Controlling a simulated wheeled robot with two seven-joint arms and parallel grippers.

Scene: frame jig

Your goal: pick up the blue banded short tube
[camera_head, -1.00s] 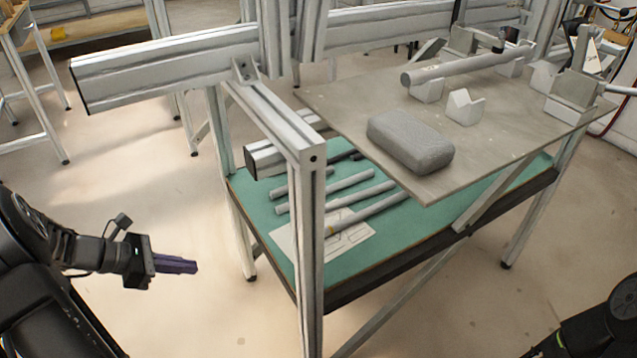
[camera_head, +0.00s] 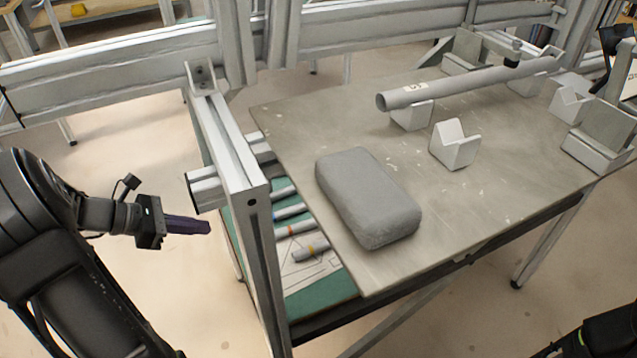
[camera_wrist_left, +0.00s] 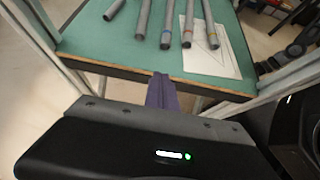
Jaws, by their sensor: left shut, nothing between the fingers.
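The blue banded short tube (camera_head: 291,212) lies on the green lower shelf (camera_head: 318,299), partly hidden under the grey upper board. In the left wrist view it appears to be the tube (camera_wrist_left: 167,22) between a plain grey tube and the orange banded one. My left gripper (camera_head: 207,227) is shut and empty, outside the frame post to the left of the shelf. Its dark purple fingers (camera_wrist_left: 162,78) point toward the shelf's front edge, apart from the tubes. Part of my right arm shows at the bottom right, but its gripper is out of view.
An orange banded tube (camera_head: 296,229) and a yellow banded tube (camera_head: 311,250) lie beside it. A metal post (camera_head: 247,200) stands between my left gripper and the shelf. The upper board (camera_head: 440,205) carries a grey block (camera_head: 368,197) and a long tube (camera_head: 465,82) on supports.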

